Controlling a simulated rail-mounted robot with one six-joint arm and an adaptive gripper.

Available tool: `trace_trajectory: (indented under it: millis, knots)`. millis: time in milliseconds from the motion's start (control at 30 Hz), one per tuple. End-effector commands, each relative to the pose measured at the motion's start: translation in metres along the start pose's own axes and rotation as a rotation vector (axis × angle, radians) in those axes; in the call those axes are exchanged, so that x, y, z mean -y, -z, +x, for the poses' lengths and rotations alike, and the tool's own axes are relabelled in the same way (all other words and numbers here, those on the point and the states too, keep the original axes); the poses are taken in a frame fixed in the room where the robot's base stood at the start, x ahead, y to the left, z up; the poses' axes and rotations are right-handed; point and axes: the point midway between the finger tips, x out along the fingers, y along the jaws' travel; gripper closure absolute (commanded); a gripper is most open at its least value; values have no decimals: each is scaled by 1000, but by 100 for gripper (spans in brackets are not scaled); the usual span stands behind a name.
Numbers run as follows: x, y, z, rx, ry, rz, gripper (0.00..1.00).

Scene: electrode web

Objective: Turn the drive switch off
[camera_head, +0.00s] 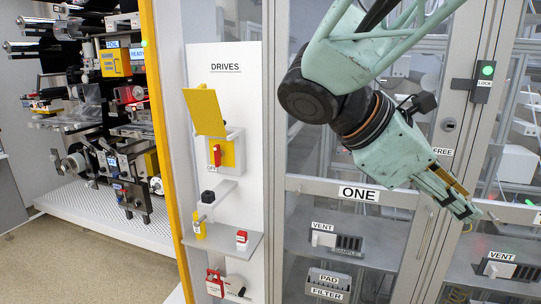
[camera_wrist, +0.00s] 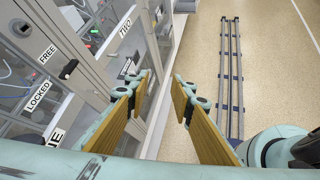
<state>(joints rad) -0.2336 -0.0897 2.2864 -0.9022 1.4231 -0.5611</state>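The drive switch (camera_head: 217,156) is a red handle on a yellow plate, on the white panel (camera_head: 225,85) labelled DRIVES in the head view. The red handle looks roughly upright. A yellow flap (camera_head: 205,112) stands tilted up above the switch, leaving the handle uncovered. My gripper (camera_head: 462,200) is well to the right of the switch, in front of the glass doors, pointing down and right. In the wrist view my gripper (camera_wrist: 160,84) is open, its two tan finger pads apart with nothing between them. The switch is outside the wrist view.
Below the switch, a grey shelf (camera_head: 222,243) juts out with a red-and-white block (camera_head: 241,240) and a yellow tag (camera_head: 199,228). A red lock (camera_head: 214,283) sits lower. A yellow post (camera_head: 166,150) stands left. The door labelled ONE (camera_head: 359,193) is behind my arm.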

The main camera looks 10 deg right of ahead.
Motion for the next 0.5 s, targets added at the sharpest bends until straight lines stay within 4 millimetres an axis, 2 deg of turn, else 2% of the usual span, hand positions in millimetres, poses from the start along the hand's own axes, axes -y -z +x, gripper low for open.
trace_trajectory:
  millis: [267,500]
  knots:
    - [-64,-1,-16,200,-100,-200,78]
    - [-120,5,-44,377,-183,-352,78]
